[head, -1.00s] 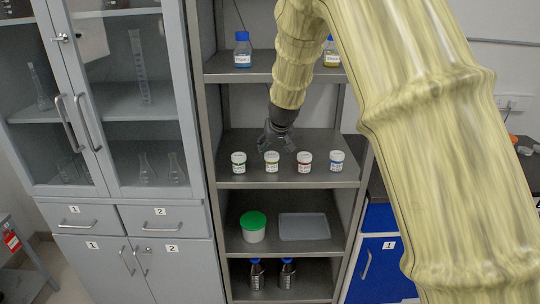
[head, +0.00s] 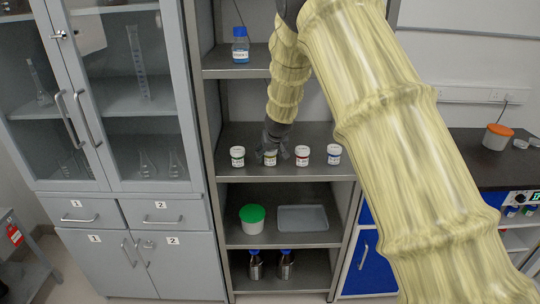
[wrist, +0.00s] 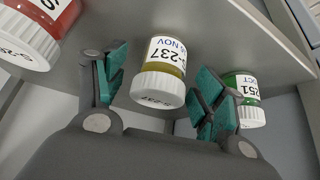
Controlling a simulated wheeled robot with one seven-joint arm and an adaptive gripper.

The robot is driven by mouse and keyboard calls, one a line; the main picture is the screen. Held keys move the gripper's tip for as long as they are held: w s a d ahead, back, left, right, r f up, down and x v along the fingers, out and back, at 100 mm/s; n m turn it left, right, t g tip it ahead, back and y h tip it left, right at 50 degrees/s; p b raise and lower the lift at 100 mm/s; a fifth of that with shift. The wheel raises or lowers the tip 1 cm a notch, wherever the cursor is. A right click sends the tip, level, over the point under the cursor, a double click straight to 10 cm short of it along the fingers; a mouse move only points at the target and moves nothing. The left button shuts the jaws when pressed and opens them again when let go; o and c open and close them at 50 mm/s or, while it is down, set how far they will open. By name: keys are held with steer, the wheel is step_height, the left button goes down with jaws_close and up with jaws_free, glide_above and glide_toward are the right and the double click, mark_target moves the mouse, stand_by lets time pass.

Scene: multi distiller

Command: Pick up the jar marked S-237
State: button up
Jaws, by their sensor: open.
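The jar marked S-237 (wrist: 165,57) has a white lid and yellowish contents, and looks upside down in the wrist view. In the head view it is the second jar from the left (head: 270,160) on the middle shelf, partly hidden by my gripper (head: 272,148). In the wrist view my gripper (wrist: 160,82) is open, with teal pads on either side of the jar. I cannot tell whether either pad touches it. The jar still appears to stand on the shelf.
A green jar marked 251 (wrist: 243,98) is close beside one finger, and a red jar (wrist: 35,30) is on the other side. A blue-labelled jar (head: 333,154) ends the row. The shelf above holds a blue-capped bottle (head: 240,46).

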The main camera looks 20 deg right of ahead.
steer(key=shift+x, duration=0.85)
steer(key=shift+c, duration=0.2)
steer(key=c, duration=1.1)
steer(key=shift+r, duration=0.1)
